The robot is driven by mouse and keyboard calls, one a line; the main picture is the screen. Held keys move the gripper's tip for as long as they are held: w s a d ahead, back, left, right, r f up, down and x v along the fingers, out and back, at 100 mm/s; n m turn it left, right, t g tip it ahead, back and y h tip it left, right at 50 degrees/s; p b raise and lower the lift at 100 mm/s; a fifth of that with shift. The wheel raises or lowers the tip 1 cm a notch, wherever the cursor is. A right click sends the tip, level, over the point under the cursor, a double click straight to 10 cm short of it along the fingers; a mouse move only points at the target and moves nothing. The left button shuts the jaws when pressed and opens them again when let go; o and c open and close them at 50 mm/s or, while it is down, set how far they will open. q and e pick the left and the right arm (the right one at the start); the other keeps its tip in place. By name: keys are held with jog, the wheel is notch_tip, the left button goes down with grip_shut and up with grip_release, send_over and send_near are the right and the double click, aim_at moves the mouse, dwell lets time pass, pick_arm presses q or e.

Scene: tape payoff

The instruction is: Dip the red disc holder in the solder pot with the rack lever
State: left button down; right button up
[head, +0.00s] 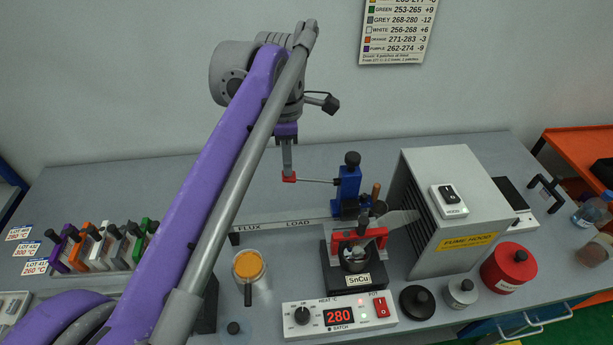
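The red disc holder (349,237) is at the solder pot (353,279), which carries a SnCu label. How deep it sits in the pot is hidden. A blue rack post (348,186) with a black knob stands behind the pot. Its thin rack lever (316,181) sticks out to the left, with a red piece at its end. My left gripper (289,172) points down at that end, its fingers touching or overlapping the red piece. Whether the fingers are closed on it is unclear. My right gripper is not in view.
A heater box (339,330) reading 280 stands in front of the pot. A grey fume hood (450,215) stands at its right. An orange-topped flux cup (248,265) is at the left, with coloured holders in a rack (100,248) further left. Black, grey and red lidded containers stand at front right.

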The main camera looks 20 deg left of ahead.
aim_at(289, 181)
pick_arm(q)
jog(key=shift+f+b, duration=1.45)
jog(key=shift+f, duration=1.45)
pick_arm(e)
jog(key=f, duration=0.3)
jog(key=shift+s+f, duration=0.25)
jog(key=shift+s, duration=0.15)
pick_arm(q)
jog(key=shift+r, duration=0.2)
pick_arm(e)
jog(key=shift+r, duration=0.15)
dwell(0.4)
pick_arm(q)
jog(key=shift+r+p, duration=1.8)
jog(key=shift+r, duration=0.45)
jog(key=shift+r+p, duration=1.25)
jog(key=shift+r, duration=0.7)
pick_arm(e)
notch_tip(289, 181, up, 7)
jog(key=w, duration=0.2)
pick_arm(q)
jog(key=shift+f, duration=0.1)
